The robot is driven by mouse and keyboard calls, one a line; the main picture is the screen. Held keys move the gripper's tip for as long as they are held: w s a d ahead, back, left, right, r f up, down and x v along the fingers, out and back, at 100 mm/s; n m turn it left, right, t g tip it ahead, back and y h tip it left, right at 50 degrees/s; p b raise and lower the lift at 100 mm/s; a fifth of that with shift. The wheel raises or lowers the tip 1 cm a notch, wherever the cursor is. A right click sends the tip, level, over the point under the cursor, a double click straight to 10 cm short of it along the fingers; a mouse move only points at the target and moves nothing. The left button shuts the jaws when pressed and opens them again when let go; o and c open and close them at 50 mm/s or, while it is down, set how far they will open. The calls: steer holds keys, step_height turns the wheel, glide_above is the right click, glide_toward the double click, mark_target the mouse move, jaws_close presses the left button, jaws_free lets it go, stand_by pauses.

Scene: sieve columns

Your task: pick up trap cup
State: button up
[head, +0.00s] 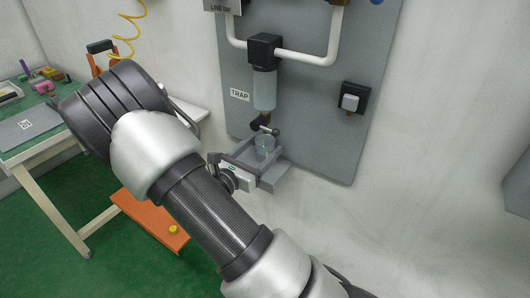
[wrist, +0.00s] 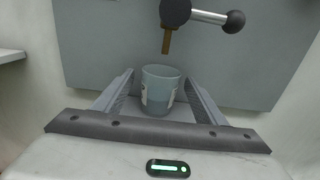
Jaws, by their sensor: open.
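The trap cup (head: 266,143) is a clear, bluish, open-topped cup standing upright on a small grey shelf (head: 273,177) under the trap drain. In the wrist view the cup (wrist: 160,92) stands between my two fingers, with a gap visible on each side. My gripper (head: 254,157) is open around the cup; it also shows in the wrist view (wrist: 158,100). The brass drain spout (wrist: 167,42) hangs just above and behind the cup's rim. The cup's lower part is partly hidden by my gripper in the head view.
The trap's clear bowl (head: 264,90) and black valve handle (head: 264,126) are above the cup, on a grey wall panel (head: 310,120). A black and white fitting (head: 351,101) is to the right. A workbench (head: 40,130) and an orange step (head: 150,217) are at left.

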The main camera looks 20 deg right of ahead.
steer(key=c, duration=1.2)
steer(key=shift+r, duration=0.15)
